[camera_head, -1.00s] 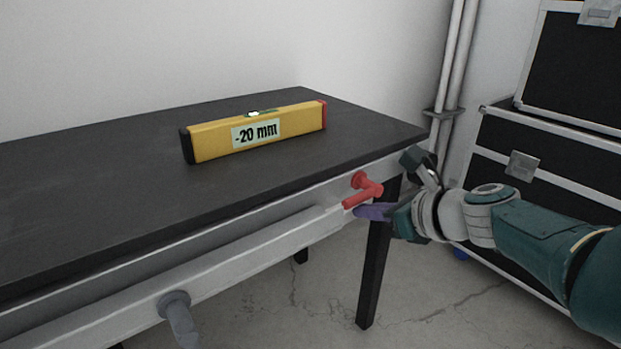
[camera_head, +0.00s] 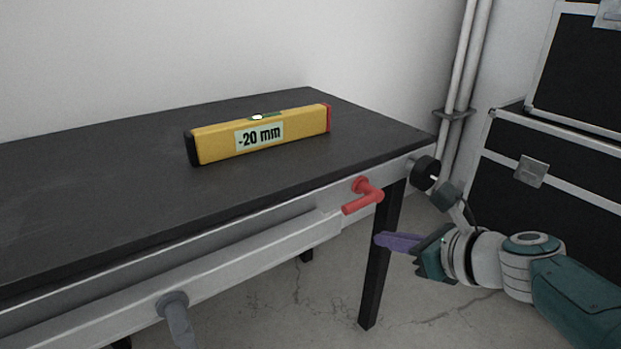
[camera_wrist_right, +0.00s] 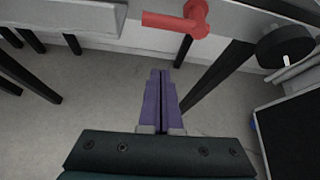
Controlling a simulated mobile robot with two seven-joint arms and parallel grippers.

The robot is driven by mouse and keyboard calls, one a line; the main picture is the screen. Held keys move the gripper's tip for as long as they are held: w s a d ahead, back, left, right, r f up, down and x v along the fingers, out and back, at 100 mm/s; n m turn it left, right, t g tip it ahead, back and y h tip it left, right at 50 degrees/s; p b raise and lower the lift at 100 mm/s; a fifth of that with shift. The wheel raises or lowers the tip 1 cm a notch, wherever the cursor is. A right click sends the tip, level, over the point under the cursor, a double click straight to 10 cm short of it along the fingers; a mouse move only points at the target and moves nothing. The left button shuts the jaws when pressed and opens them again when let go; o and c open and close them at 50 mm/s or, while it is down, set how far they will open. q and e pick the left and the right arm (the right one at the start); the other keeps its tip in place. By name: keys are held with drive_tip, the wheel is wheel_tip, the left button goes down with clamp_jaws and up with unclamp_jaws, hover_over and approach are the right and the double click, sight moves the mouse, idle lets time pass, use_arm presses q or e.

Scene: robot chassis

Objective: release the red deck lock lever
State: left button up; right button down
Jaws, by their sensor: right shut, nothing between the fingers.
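The red deck lock lever (camera_head: 362,196) sits on the table's front rail near its right end. Its handle points left and slightly toward me. In the right wrist view the lever (camera_wrist_right: 178,22) shows at the top, ahead of the fingertips, with its handle pointing left. My right gripper (camera_head: 380,239) has purple fingers that are shut and empty. It is below and a little right of the lever, apart from it. The closed fingers also show in the right wrist view (camera_wrist_right: 161,72), over the floor. My left gripper is not in view.
A dark-topped table (camera_head: 90,165) carries a yellow spirit level (camera_head: 215,143) marked "-20 mm". A grey lever (camera_head: 174,308) hangs from the front rail at lower left. A black round knob (camera_head: 424,174) is at the table's right end. Black cases (camera_head: 497,190) stand at right.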

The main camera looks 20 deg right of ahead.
use_arm(q)
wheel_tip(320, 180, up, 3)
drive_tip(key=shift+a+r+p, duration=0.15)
drive_tip(key=shift+p, duration=0.85)
use_arm(e)
drive_tip(key=v, duration=0.4)
drive_tip(key=shift+s+d+r, duration=0.1)
drive_tip(key=shift+s+r, duration=0.1)
drive_tip(key=shift+s, duration=0.1)
